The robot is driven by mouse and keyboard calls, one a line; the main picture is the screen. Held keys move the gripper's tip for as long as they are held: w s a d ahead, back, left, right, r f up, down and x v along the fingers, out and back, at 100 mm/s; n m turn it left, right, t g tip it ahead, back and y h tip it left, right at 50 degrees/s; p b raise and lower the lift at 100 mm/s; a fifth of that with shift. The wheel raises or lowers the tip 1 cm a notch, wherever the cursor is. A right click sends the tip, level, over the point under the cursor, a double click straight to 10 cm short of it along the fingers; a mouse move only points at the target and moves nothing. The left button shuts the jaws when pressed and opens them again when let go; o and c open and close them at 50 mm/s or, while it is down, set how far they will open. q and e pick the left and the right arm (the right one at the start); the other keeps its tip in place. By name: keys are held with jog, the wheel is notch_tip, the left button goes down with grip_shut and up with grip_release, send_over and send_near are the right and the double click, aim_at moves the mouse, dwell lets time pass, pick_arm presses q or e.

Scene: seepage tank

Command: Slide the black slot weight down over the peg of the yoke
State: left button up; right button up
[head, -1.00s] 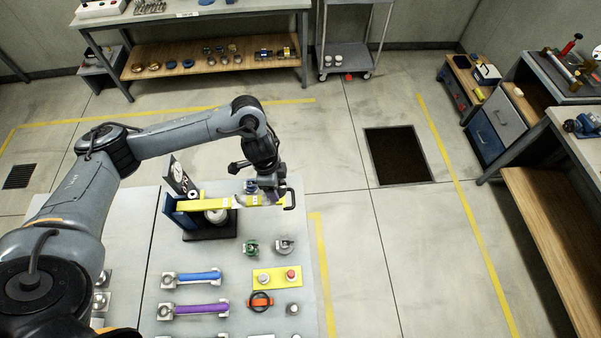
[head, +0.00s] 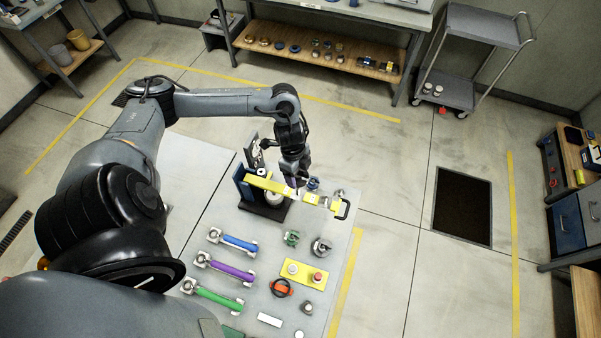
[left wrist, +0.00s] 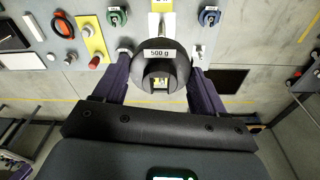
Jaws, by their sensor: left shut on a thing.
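A black round slot weight labelled 500 g (left wrist: 160,58) sits between the fingers of my left gripper (left wrist: 160,75) in the left wrist view; the gripper is shut on it. In the head view my left gripper (head: 296,184) is over the yellow beam (head: 265,182) of the bench device, and the weight is hard to make out there. A black hooked end (head: 345,209) shows at the beam's right end; I cannot clearly tell the yoke's peg. Through the weight's slot, something yellow shows below. I cannot tell whether the weight touches anything. My right gripper is out of view.
On the grey bench are blue, purple and green handled bars (head: 232,242), a yellow plate with two knobs (head: 303,273), an orange-and-black ring (head: 281,287) and small fittings. A floor grate (head: 463,206) lies to the right, with open floor around it.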

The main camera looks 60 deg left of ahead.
aim_at(298, 181)
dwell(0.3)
pick_arm(q)
jog(key=shift+f+b, duration=0.9)
jog(key=shift+f, duration=0.95)
jog(key=shift+f+b, duration=0.55)
jog(key=shift+f, duration=0.45)
jog(key=shift+p, duration=0.45)
